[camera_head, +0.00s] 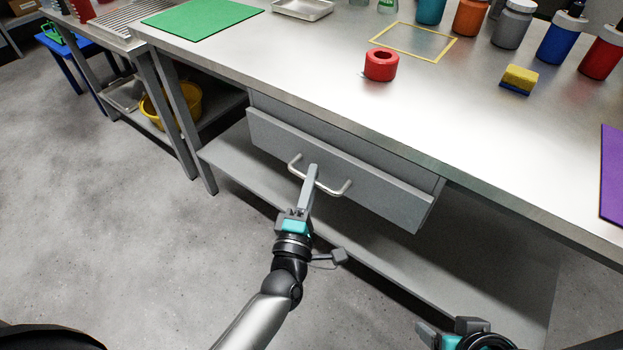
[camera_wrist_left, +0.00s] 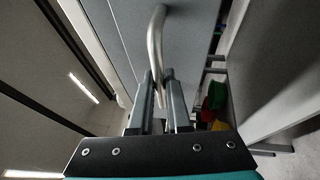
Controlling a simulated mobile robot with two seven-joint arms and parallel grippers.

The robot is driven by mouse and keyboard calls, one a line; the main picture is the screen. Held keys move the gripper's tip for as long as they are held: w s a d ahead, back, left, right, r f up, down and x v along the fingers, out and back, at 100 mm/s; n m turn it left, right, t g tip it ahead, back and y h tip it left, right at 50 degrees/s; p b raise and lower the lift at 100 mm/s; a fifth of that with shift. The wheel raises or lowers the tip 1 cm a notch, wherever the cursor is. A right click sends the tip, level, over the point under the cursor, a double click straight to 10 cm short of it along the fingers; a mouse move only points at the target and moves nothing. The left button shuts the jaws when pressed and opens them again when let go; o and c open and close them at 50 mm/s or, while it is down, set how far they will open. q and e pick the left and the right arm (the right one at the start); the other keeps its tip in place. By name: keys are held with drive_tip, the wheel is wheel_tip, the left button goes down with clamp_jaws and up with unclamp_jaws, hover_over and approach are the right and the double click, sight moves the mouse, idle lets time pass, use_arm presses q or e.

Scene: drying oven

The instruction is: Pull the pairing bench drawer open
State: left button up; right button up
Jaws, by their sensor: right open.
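The grey drawer (camera_head: 390,187) under the steel bench top stands out a little from its housing, its right side wall showing. Its curved metal handle (camera_head: 333,190) is on the front face; the handle also shows in the left wrist view (camera_wrist_left: 154,40). My left gripper (camera_head: 313,172) is at the handle, its fingers on either side of the bar with hardly any gap, so it looks shut on it. The left wrist view shows the bar between the fingertips (camera_wrist_left: 159,82). My right gripper (camera_head: 448,330) is at the bottom edge, open, empty and partly cut off.
On the bench top (camera_head: 330,80) are a red ring (camera_head: 381,64), a yellow-blue sponge (camera_head: 519,79), several bottles, a green mat (camera_head: 203,17) and a purple mat (camera_head: 613,175). A lower shelf (camera_head: 370,255) runs beneath the drawer. The floor in front is clear.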

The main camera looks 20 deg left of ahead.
use_arm(q)
clamp_jaws()
drive_tip(key=shift+s, duration=0.15)
use_arm(e)
drive_tip(key=shift+s, duration=0.15)
idle(0.8)
